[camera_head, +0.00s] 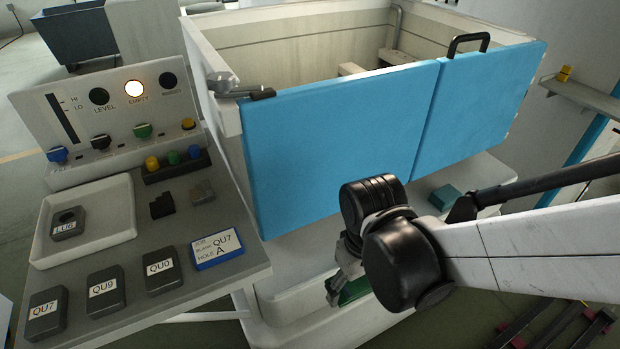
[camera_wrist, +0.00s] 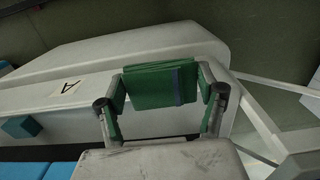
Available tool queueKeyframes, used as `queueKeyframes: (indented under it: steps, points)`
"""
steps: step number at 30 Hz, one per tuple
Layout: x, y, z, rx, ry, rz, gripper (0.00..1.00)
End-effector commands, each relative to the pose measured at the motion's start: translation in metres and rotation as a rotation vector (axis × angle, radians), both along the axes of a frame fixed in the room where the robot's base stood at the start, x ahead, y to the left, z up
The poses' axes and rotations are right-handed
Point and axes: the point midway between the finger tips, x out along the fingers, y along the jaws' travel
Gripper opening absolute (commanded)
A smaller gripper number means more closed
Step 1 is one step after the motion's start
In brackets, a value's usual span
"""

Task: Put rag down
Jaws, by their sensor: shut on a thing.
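The rag (camera_wrist: 158,84) is a folded green cloth with a dark blue stripe near one end. It lies between the two fingers of my gripper (camera_wrist: 164,92), which is shut on it. In the head view my gripper (camera_head: 342,278) is in front of the blue doors, low over the white ledge of the machine, and a green part of the rag (camera_head: 355,290) shows beside it. The rest of the rag is hidden by my wrist. I cannot tell whether the rag touches the ledge.
The white ledge (camera_head: 295,297) runs below the blue doors (camera_head: 335,140). A teal block (camera_head: 446,197) sits on it, right of my wrist. A grey bench (camera_head: 205,285) with labelled dark blocks and a tray (camera_head: 112,228) is left.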

Motion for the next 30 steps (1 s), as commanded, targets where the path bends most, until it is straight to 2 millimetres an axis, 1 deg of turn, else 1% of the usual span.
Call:
queueKeyframes:
  steps: [1, 6, 12, 17, 18, 21, 28, 30]
  points:
    - [0.012, 0.005, -0.001, 0.000, 0.000, 0.001, 0.36]
    - [0.048, 0.020, -0.001, 0.000, 0.000, 0.000, 0.36]
    - [0.088, 0.037, -0.001, 0.000, 0.000, 0.001, 0.36]
    - [0.117, 0.048, -0.001, 0.000, 0.000, 0.000, 0.36]
    - [0.115, 0.048, -0.010, 0.000, 0.000, -0.001, 0.36]
    - [0.113, 0.047, -0.024, 0.000, 0.000, -0.001, 0.36]
    - [0.113, 0.047, -0.037, 0.000, 0.000, 0.000, 0.36]
    - [0.113, 0.047, -0.044, 0.000, 0.000, 0.000, 0.36]
